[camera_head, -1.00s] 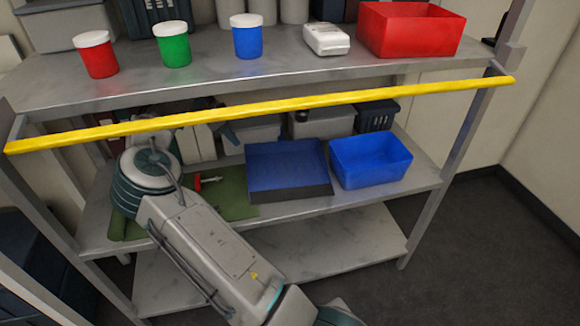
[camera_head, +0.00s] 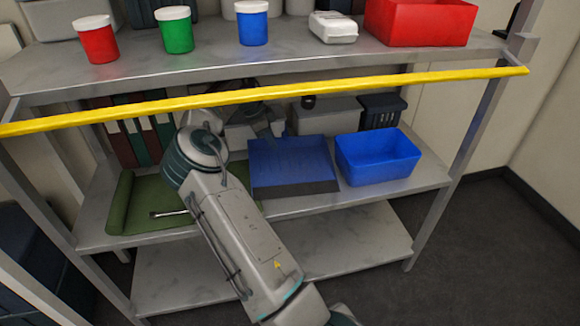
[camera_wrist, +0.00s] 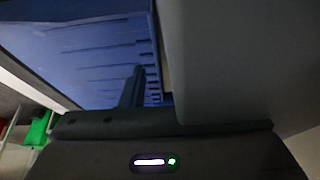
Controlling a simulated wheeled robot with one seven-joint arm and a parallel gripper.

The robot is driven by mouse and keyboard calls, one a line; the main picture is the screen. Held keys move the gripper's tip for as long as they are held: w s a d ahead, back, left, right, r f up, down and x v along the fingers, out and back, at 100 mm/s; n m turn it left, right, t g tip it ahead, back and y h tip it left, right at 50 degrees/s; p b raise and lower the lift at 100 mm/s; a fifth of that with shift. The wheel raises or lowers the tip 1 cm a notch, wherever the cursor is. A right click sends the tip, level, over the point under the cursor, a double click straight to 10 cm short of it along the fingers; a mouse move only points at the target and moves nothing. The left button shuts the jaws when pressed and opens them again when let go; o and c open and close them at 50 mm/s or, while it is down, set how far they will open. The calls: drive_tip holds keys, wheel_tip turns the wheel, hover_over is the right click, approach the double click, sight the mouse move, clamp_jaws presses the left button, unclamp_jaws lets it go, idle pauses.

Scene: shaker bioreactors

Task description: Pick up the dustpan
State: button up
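The blue dustpan (camera_head: 292,165) lies on the middle shelf with its dark lip at the front edge. A blue ridged surface, apparently the dustpan (camera_wrist: 85,45), fills the upper left of the wrist view. My gripper (camera_head: 262,115) reaches in over the shelf behind the dustpan, under the yellow bar, and is small and partly hidden by my arm. In the wrist view a dark finger-like part (camera_wrist: 132,88) is against or in front of the blue surface. The dustpan's handle cannot be made out clearly, and whether the fingers hold it cannot be told.
A blue bin (camera_head: 378,160) stands close to the dustpan's right. A green mat (camera_head: 150,195) with a metal tool (camera_head: 170,213) lies left of my arm. The yellow bar (camera_head: 270,93) crosses above the shelf. Cups and a red bin (camera_head: 420,22) stand on top.

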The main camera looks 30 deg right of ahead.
drive_tip(key=shift+s+d+f, duration=0.1)
drive_tip(key=shift+d+f, duration=0.05)
drive_tip(key=shift+f, duration=0.2)
clamp_jaws()
drive_tip(key=shift+r, duration=0.25)
